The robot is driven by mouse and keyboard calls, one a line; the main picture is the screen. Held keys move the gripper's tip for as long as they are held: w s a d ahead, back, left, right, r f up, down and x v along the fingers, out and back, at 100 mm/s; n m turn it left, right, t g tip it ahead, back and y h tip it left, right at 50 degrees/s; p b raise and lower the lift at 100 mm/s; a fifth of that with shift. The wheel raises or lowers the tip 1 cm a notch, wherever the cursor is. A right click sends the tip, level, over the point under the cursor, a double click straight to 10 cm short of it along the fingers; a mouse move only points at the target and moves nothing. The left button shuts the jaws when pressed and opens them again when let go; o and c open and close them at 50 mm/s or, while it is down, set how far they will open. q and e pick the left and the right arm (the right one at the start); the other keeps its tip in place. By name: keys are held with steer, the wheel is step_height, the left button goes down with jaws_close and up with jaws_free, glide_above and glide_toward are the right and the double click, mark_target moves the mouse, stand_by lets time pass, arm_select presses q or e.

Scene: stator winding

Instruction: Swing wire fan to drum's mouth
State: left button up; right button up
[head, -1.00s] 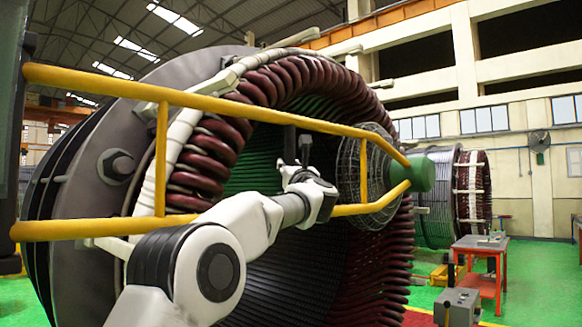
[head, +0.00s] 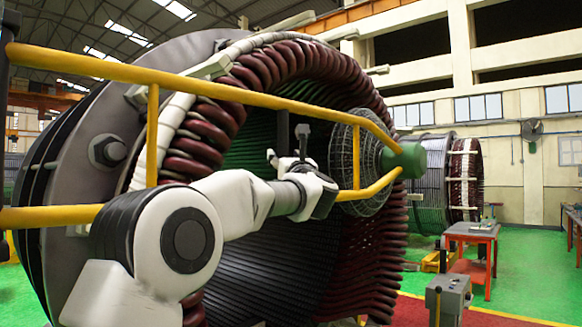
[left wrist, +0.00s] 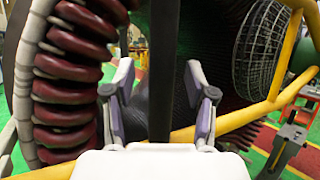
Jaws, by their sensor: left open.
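The wire fan is a round grey wire cage (head: 358,165) with a green motor (head: 408,160), carried on a yellow tube frame (head: 225,94). It stands in front of the right side of the drum's mouth in the head view. The drum (head: 225,115) is a big ring of dark red coils with a dark, ribbed inside. The fan also shows at the upper right of the left wrist view (left wrist: 258,48). My left gripper (head: 287,145) is open, left of the cage. In the left wrist view its fingers (left wrist: 158,98) stand either side of a dark upright bar (left wrist: 165,60); contact cannot be told. My right gripper is not in view.
A red table (head: 470,245) and a grey box on a stand (head: 448,298) stand at the right. A second drum (head: 440,185) is behind them. The green floor between is mostly clear. The yellow tubes pass close to my left arm.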

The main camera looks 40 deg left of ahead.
arm_select(q)
steer(key=v, duration=0.7)
steer(key=shift+s+d+f, duration=0.15)
steer(key=shift+s+d, duration=0.05)
steer(key=shift+s, duration=0.05)
steer(key=shift+a, duration=0.1)
